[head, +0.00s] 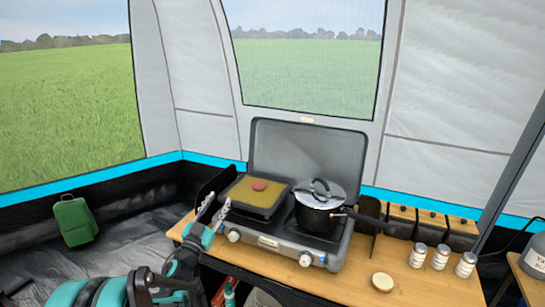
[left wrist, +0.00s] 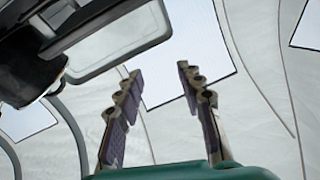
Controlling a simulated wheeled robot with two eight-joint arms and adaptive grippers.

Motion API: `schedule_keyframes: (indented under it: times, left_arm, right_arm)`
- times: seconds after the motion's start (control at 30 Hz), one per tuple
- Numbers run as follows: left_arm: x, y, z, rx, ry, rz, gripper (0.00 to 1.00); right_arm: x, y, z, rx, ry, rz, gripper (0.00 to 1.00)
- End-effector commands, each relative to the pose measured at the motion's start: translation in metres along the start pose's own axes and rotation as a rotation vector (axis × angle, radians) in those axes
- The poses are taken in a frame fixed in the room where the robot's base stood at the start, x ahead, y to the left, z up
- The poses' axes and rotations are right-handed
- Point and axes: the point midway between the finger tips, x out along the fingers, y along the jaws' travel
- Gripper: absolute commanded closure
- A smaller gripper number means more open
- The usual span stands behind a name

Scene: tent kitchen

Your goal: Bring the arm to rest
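My left arm (head: 98,292) comes in from the lower left in the head view. Its left gripper (head: 214,208) is in front of the left front corner of the camp stove. In the left wrist view the left gripper (left wrist: 158,80) has its two fingers apart, with nothing between them. The tent wall and a window lie behind the fingers there. My right gripper does not show in either view.
A two-burner stove (head: 290,248) with its lid up stands on a wooden table (head: 345,290). It holds a square pan (head: 262,207) and a lidded pot (head: 318,216). Several jars (head: 441,257) stand right.

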Motion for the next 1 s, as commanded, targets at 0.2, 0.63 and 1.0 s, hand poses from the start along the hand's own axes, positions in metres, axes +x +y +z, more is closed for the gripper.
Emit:
schedule_keyframes:
  times: [0.2, 0.63, 1.0]
  left_arm:
    - [-0.035, -0.027, -0.051, -0.031, -0.194, -0.26, 0.62]
    - [-0.228, 0.045, -0.029, -0.163, -0.864, -0.361, 0.62]
    - [-0.362, 0.141, -0.003, -0.244, -1.242, -0.14, 0.62]
  right_arm:
    - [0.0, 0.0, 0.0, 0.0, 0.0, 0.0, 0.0]
    - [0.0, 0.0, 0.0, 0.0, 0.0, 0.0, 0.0]
    - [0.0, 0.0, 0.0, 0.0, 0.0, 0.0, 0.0]
